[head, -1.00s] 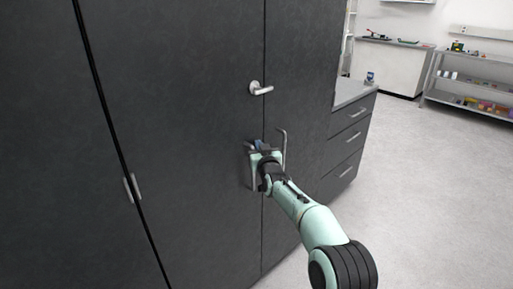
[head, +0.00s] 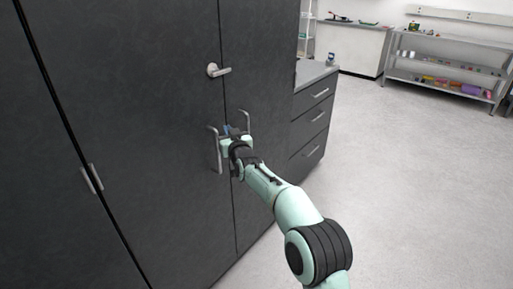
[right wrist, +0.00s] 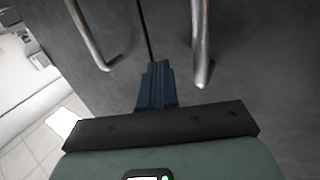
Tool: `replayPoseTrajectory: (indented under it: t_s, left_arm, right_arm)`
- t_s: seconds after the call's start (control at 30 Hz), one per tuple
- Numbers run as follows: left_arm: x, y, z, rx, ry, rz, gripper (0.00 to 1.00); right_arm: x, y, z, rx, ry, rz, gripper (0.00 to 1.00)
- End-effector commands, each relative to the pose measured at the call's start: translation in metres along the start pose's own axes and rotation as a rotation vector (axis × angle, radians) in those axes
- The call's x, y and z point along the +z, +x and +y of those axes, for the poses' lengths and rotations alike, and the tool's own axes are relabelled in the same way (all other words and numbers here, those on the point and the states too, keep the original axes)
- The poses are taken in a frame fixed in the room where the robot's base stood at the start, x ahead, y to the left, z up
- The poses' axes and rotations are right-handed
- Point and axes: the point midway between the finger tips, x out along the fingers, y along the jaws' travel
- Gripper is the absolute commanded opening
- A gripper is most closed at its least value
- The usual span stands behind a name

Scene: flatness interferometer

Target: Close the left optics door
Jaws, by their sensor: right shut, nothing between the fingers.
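The left optics door (head: 165,120) is a tall dark grey cabinet door with a silver lever (head: 218,71) and a bar handle (head: 213,150). It looks about flush with the dark door to its right (head: 262,70), with a thin seam between them. My right gripper (head: 229,132) is at that seam, between the two bar handles. In the right wrist view its blue fingers (right wrist: 157,85) are together and empty, pointing at the seam, with a bar handle on each side. I cannot tell whether the fingertips touch the door. My left gripper is out of view.
Another dark panel with a small handle (head: 92,178) is at the left. A drawer unit (head: 312,120) with a grey top adjoins the cabinet on the right. A metal shelf rack (head: 440,75) stands at the back right. The floor (head: 400,180) on the right is clear.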

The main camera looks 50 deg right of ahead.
Motion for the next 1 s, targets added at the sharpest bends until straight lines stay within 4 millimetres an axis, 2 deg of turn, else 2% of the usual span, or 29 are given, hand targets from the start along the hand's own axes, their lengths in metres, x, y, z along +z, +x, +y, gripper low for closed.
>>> replayPoseTrajectory:
  t_s: [0.3,0.5,0.7,0.9,1.0]
  left_arm:
    - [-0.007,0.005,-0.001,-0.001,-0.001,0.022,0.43]
    - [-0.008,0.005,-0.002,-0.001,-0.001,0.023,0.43]
    - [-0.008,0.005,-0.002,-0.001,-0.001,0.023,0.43]
    - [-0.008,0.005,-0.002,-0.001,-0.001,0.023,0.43]
    - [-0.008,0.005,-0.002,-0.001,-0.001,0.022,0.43]
  right_arm:
    - [0.002,-0.05,0.03,0.003,0.0,-0.006,0.0]
    - [0.002,-0.076,0.045,0.003,-0.002,-0.008,0.0]
    - [0.002,-0.087,0.051,0.001,-0.001,-0.007,0.0]
    - [0.003,-0.087,0.051,0.001,-0.001,-0.008,0.0]
    - [0.013,-0.086,0.047,-0.004,0.001,-0.026,0.0]
